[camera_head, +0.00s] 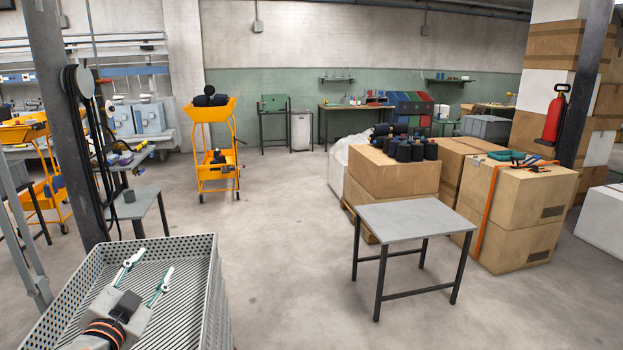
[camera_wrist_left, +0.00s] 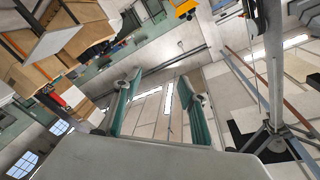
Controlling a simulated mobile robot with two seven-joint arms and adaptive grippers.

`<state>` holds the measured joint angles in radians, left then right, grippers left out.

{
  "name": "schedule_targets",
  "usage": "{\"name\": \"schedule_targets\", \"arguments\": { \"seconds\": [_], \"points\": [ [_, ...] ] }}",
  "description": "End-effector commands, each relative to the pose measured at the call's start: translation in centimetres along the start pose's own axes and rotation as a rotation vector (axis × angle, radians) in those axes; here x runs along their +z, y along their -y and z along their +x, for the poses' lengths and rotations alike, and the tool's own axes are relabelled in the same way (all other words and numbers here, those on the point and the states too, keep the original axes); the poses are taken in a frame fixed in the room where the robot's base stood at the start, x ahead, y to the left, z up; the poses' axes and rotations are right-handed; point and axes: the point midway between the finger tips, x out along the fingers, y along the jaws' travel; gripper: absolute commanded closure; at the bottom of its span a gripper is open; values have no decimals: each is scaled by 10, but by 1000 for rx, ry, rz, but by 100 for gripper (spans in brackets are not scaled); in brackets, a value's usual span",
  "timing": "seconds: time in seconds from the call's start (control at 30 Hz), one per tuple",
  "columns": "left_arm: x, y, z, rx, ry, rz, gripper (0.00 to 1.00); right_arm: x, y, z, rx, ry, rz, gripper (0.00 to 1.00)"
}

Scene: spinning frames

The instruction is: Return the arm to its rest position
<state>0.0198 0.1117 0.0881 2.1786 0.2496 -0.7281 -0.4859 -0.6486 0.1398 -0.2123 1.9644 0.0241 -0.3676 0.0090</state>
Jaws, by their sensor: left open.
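My left gripper (camera_head: 151,266) is at the lower left of the head view, in front of and above the grey perforated crate. Its two fingers with green pads are spread apart and nothing is between them. In the left wrist view my left gripper (camera_wrist_left: 158,78) also shows open and empty, with the ceiling, walls and boxes of the room tilted behind it. My right gripper is not in view.
The grey crate (camera_head: 214,290) has a ribbed floor; my arm hides part of it. A dark pillar (camera_head: 66,140) stands behind it. A small grey table (camera_head: 413,217) and cardboard boxes (camera_head: 512,215) stand to the right. The floor between crate and table is clear.

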Motion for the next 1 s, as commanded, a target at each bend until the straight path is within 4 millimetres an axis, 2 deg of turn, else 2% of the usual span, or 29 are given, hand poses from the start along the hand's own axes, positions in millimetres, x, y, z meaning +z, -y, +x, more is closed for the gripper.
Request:
{"name": "schedule_targets", "arguments": {
  "seconds": [0.03, 0.1, 0.2, 0.3, 0.53, 0.9, 0.93, 1.0],
  "points": [
    [22, -26, -18, 56, 71, 17, 58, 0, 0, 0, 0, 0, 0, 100],
    [51, -56, -43, 123, 172, 41, 58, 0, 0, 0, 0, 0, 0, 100],
    [90, -91, -85, 205, 317, 75, 58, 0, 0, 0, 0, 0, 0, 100],
    [120, -113, -125, 263, 442, 104, 58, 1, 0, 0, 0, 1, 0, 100],
    [161, -134, -194, 333, 636, 154, 58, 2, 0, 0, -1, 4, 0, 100],
    [196, -141, -283, 387, 860, 220, 58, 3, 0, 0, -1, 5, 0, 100],
    [198, -141, -289, 389, 876, 224, 58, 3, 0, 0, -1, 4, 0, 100],
    [199, -155, -281, 400, 843, 192, 58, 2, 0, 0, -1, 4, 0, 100]
  ]
}}
